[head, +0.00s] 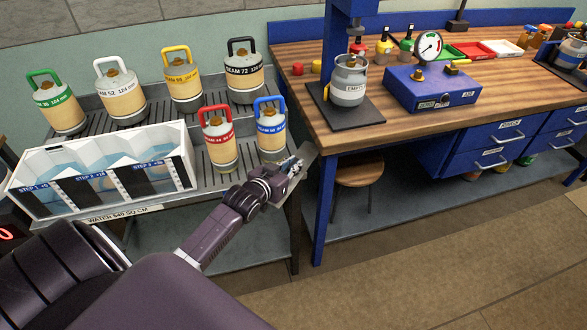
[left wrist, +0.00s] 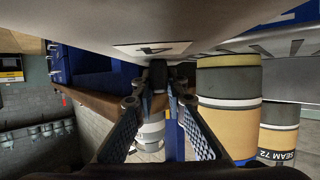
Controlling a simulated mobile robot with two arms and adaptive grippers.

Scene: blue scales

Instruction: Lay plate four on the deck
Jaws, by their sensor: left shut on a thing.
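My left gripper (head: 291,168) is shut on a thin grey plate (head: 306,156), which is tilted and held just off the front right corner of the stepped grey rack. In the left wrist view, the fingers (left wrist: 158,100) reach to the plate's edge, and its broad face (left wrist: 225,14) fills the top. A white label (left wrist: 150,48) on it bears an upside-down 4. I cannot tell which surface is the deck; one candidate is the slatted grey rack top (head: 140,139). My right gripper is not in view.
A white compartmented water tank (head: 105,203) is at left. The wooden bench (head: 300,100) carries a grey cylinder (head: 349,82) on a black pad and a blue gauge box (head: 432,90).

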